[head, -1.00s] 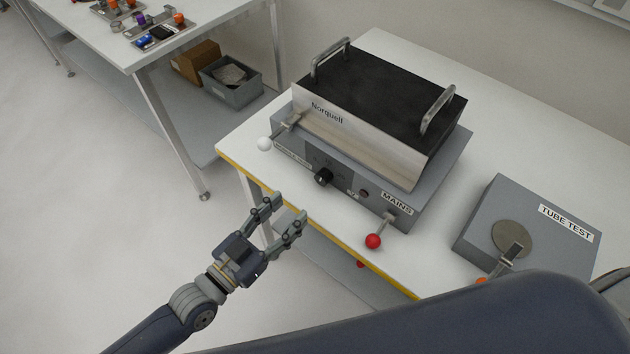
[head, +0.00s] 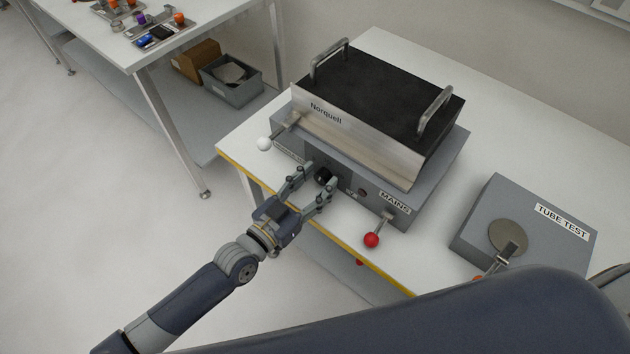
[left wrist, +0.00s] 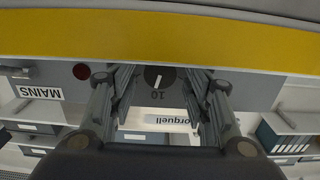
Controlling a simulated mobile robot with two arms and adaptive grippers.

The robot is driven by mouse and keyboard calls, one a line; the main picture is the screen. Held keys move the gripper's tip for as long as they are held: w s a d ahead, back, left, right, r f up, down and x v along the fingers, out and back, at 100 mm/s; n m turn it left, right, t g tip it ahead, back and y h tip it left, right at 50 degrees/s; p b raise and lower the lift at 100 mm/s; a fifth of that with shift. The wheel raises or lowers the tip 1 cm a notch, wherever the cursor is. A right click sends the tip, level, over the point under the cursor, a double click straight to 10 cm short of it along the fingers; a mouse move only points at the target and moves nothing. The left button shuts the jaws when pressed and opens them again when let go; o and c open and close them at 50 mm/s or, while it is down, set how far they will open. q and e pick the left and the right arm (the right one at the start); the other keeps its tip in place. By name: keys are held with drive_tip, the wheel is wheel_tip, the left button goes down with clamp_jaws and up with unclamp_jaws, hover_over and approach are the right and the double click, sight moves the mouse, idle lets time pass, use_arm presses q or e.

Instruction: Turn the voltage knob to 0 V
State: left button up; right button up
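The black voltage knob (head: 322,175) is on the front panel of the grey Norquell unit (head: 433,180). My left gripper (head: 319,179) is open, with one finger on each side of the knob. In the left wrist view the scene is upside down; the knob (left wrist: 158,78) shows between the open fingers (left wrist: 160,92), with gaps on both sides. A pale pointer line crosses the knob's face, and a "10" mark is beside it. Other scale marks are too small or hidden to read. My right gripper is not in view.
A white-ball lever (head: 264,144) is left of the knob. A red-ball lever (head: 372,240) is to its right, below the MAINS label. A TUBE TEST box (head: 480,225) stands farther right. The table's yellow front edge (head: 235,164) runs below my left gripper.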

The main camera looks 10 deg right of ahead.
use_arm(q)
drive_tip(key=c, duration=0.7)
drive_tip(key=shift+n+b, duration=0.5)
drive_tip(key=shift+n, duration=0.7)
drive_tip(key=shift+c, duration=0.2)
drive_tip(key=shift+w+a+n+b, duration=0.1)
drive_tip(key=shift+n+b, duration=0.25)
drive_tip(key=shift+n, duration=1.35)
drive_tip(key=o, duration=0.9)
drive_tip(key=shift+o, duration=0.6)
drive_tip(key=shift+m, duration=0.3)
